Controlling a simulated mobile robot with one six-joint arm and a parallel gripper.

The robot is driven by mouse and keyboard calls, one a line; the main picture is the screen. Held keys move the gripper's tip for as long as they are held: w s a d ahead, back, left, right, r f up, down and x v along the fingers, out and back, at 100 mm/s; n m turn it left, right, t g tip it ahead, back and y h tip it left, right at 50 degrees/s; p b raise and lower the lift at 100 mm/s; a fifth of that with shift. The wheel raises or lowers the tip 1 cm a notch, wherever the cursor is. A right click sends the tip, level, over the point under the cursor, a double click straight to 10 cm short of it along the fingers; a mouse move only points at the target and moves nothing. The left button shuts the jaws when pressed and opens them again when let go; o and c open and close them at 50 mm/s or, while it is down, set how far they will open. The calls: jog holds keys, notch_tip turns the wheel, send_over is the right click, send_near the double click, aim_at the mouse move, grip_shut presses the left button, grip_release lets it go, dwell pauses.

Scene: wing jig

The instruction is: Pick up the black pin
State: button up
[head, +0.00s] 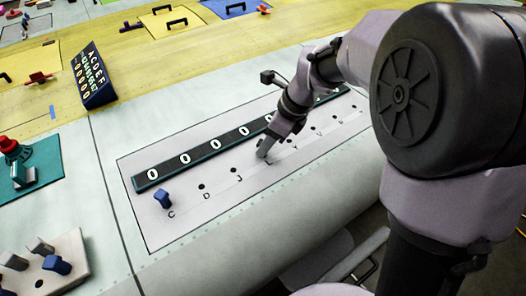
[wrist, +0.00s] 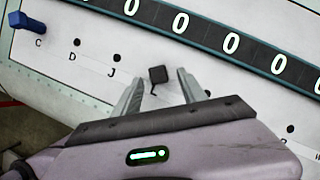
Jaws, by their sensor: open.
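The black pin (wrist: 158,74) stands in the light panel above the letter L in the wrist view. My gripper (wrist: 161,79) is open, with one finger to each side of the pin. There is a gap between the pin and each finger in that view. In the head view my gripper (head: 263,153) points down at the panel near the L mark. The black pin cannot be made out there behind the fingers.
A blue pin (head: 162,199) stands at hole C. A dark strip with white zeros (head: 185,160) runs behind the row of lettered holes. A block with several pins (head: 70,250) is at front left. A dark letter board (head: 92,80) stands behind.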

jog(key=b+x, duration=0.1)
jog(key=x, duration=0.2)
jog(key=shift+a+f, duration=0.2)
jog(key=shift+a, duration=0.05)
jog(key=shift+r, duration=0.1)
jog(key=c, duration=0.3)
grip_shut()
notch_tip(320, 180, up, 4)
jog(key=shift+s+d+r+p, duration=0.1)
jog(key=shift+p, duration=1)
jog(key=s+d, duration=0.1)
jog(key=s, duration=0.4)
jog(key=s+d, duration=0.2)
jog(key=s, duration=0.2)
jog(key=s+d+r+p, duration=0.1)
jog(key=s+d, duration=0.1)
jog(key=s, duration=0.3)
jog(key=shift+s+d, duration=0.2)
jog(key=shift+s, duration=0.2)
